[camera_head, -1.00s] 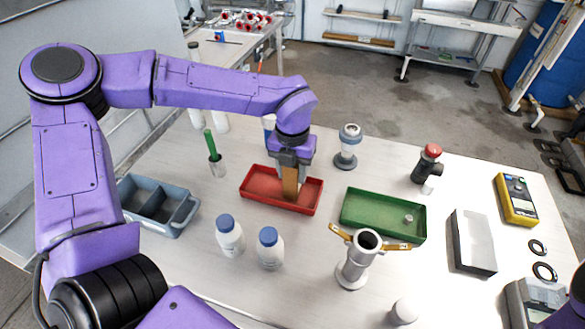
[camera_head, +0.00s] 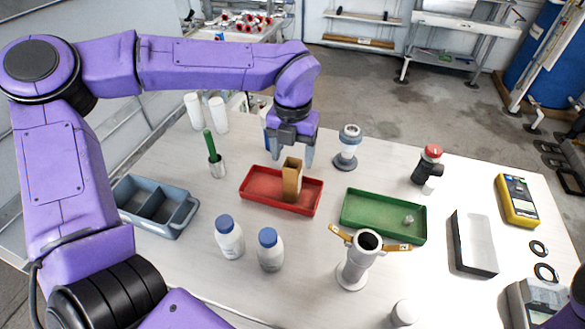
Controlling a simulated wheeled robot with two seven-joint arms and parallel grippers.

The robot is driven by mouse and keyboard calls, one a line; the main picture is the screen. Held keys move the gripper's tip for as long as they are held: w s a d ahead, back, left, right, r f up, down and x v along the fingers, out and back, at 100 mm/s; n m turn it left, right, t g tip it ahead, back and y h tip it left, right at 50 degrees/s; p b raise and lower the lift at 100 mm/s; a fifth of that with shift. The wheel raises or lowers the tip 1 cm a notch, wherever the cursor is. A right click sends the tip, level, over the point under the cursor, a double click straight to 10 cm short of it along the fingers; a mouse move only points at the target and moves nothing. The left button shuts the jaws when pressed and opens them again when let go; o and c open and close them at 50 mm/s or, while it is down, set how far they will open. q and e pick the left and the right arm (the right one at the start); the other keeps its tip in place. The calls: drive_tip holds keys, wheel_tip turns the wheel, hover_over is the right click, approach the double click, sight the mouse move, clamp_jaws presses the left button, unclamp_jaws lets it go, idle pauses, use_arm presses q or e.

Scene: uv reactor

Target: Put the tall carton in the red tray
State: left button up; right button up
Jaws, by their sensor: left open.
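The tall carton (camera_head: 291,183) is a narrow brown box. It stands upright inside the red tray (camera_head: 258,197), right of the tray's middle. My left gripper (camera_head: 292,160) is open and empty. It points down just above and behind the carton, apart from it as far as I can see. My right gripper is out of the picture; only a bit of purple arm shows at the lower right edge.
A green tray (camera_head: 377,226) holds a small item. Two blue-capped bottles (camera_head: 230,240) stand in front of the red tray. A grey divided bin (camera_head: 141,209) is at left. A metal fitting (camera_head: 359,258) and a grey-topped device (camera_head: 347,147) stand near the trays.

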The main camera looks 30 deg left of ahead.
use_arm(q)
wheel_tip(320, 180, up, 6)
idle(0.6)
